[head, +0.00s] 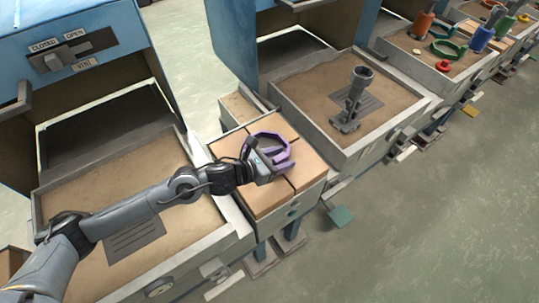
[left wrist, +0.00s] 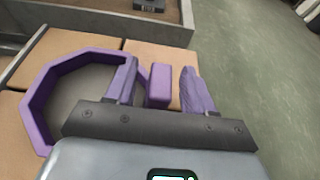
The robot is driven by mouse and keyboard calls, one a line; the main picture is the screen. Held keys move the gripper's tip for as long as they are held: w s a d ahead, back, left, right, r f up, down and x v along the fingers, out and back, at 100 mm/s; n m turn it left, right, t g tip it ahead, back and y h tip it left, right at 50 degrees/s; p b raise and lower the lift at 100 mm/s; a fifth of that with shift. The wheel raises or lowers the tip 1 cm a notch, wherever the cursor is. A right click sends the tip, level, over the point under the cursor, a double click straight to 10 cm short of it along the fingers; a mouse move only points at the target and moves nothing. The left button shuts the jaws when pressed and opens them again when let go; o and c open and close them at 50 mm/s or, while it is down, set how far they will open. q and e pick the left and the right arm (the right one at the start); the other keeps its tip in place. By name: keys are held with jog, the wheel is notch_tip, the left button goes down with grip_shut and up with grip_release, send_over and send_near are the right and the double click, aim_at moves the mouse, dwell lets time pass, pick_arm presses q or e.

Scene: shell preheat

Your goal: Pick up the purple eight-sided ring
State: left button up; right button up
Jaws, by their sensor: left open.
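The purple eight-sided ring (head: 271,136) lies on the tan blocks between two sand trays. It also shows in the left wrist view (left wrist: 38,101), where a short purple block, seemingly its tab, stands between my fingers. My left gripper (head: 284,161) is at the ring's near side; in the left wrist view my left gripper (left wrist: 159,92) has its purple-looking fingers apart, with gaps on both sides of the block. Part of the ring is hidden behind the left finger. My right gripper is in neither view.
A grey funnel-topped piece (head: 353,98) stands in the middle sand tray (head: 409,113). Coloured rings and handled pieces, including a green ring (head: 448,49), are in the far tray. A blue cabinet (head: 100,25) stands at left. Open floor lies at right.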

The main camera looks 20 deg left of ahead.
pick_arm(q)
grip_shut()
jog(key=shift+r, duration=0.15)
dwell(0.4)
